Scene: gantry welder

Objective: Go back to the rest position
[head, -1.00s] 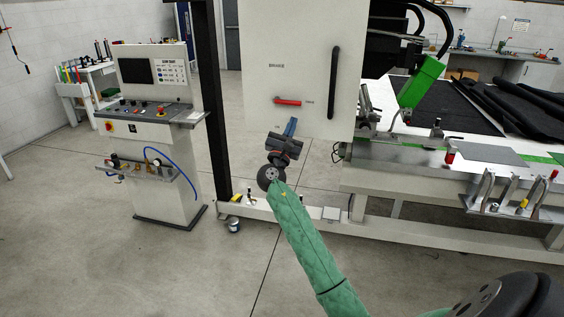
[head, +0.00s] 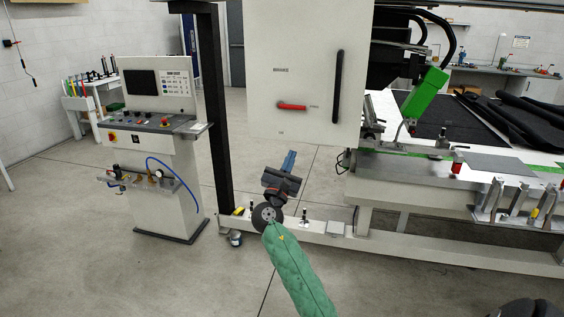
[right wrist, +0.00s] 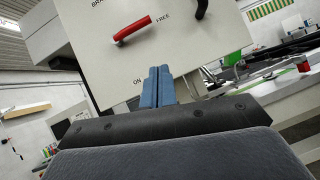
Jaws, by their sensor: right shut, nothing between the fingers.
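My right gripper (head: 290,160) is in the middle of the head view, at the end of my green-sleeved arm. Its blue fingers are closed together with nothing between them. In the right wrist view the shut fingers (right wrist: 158,87) point up toward the white cabinet with the red brake lever (right wrist: 132,30). The red lever (head: 292,106) lies nearly level on the cabinet front in the head view, above and apart from the fingertips. My left gripper is not in view.
A control console (head: 158,140) with a blue hose stands at the left. The white cabinet (head: 270,60) hangs ahead beside a black post (head: 213,120). The welding table (head: 410,180) with black cloth runs to the right. The floor at the front left is bare.

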